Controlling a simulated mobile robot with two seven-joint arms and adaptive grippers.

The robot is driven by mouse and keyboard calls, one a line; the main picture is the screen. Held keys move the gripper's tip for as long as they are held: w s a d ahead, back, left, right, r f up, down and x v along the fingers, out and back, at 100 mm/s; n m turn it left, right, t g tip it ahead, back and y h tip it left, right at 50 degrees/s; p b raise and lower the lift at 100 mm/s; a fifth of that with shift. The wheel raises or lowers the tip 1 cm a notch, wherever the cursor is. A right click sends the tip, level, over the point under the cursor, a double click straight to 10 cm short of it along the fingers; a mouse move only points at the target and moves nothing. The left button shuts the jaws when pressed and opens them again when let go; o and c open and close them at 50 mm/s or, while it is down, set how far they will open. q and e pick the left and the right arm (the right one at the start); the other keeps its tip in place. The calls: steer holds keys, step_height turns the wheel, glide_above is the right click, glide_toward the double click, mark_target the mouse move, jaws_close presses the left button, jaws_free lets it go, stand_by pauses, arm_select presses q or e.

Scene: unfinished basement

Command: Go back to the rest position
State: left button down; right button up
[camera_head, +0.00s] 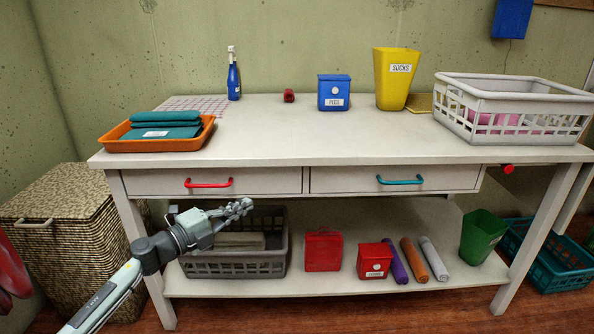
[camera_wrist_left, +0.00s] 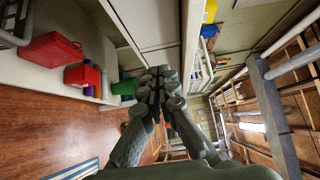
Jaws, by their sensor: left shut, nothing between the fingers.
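My left gripper (camera_head: 240,209) is in the head view, in front of the table's lower shelf and below the drawer with the red handle (camera_head: 209,183). Its fingers are closed together with nothing between them. They point to the right and overlap the grey crate (camera_head: 240,265) in the picture. In the left wrist view the closed fingertips (camera_wrist_left: 157,82) show at the centre, with the table's edge behind them. My right gripper is in neither view.
The white table (camera_head: 270,137) carries an orange tray (camera_head: 155,145), a blue bottle (camera_head: 233,80), a blue box (camera_head: 334,94), a yellow bin (camera_head: 396,80) and a white basket (camera_head: 505,105). Both drawers are shut. A wicker hamper (camera_head: 65,245) stands left. Red boxes and rolls occupy the lower shelf (camera_head: 330,287).

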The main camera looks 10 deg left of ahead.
arm_select(q)
steer(key=s+a+f+n+g+y, duration=0.1)
steer(key=s+a+f+n+y, duration=0.2)
steer(key=s+f+n+y, duration=0.45)
steer(key=s+a+f+n+g+y, duration=0.1)
steer(key=s+a+f+n+y, duration=0.2)
steer(key=f+n+y, duration=0.5)
steer(key=s+d+f+n+g+h, duration=0.1)
steer(key=s+d+f+n+g, duration=0.1)
steer(key=s, duration=0.6)
steer(key=s+d+f+n+g+h, duration=0.2)
steer(key=s+f+g, duration=0.3)
steer(key=s, duration=0.3)
steer(key=s+d+f+n+g+h+p, duration=0.1)
steer(key=s+d+f+n+g+h, duration=0.1)
steer(key=s+f, duration=0.4)
steer(key=shift+s+d+n+g, duration=0.35)
steer(key=shift+s+d+g, duration=0.45)
steer(key=shift+s+d, duration=0.3)
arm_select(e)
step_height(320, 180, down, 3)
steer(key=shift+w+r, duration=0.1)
arm_select(q)
steer(key=shift+a, duration=0.1)
